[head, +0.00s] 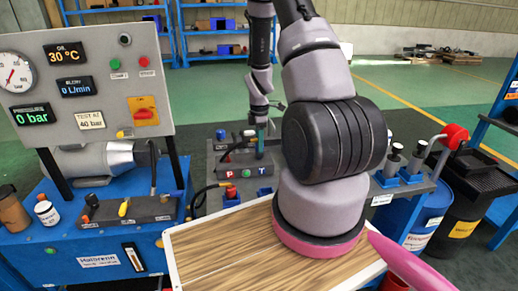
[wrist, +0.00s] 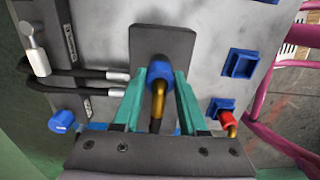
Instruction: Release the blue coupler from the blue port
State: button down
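The blue coupler (wrist: 159,74), with a brass-coloured hose end, stands against a dark plate (wrist: 176,45) in the wrist view. The blue port is not distinguishable; the coupler covers the spot where it meets the plate. My gripper (wrist: 163,78) has its two teal fingers on either side of the coupler, with little or no visible gap. I cannot tell whether they press on it. In the head view my gripper (head: 262,148) points down at the grey block marked P and T (head: 241,170), and the coupler is too small to make out.
A red coupler (wrist: 228,119) with a brass end sits right of my fingers, near blue square sockets (wrist: 240,65). Black hoses (wrist: 90,78) and a blue knob (wrist: 62,121) lie left. The gauge panel (head: 90,80) stands left, and a wooden-topped surface (head: 225,248) is in front.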

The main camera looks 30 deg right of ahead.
jog(key=shift+r, duration=0.1)
jog(key=shift+r, duration=2.35)
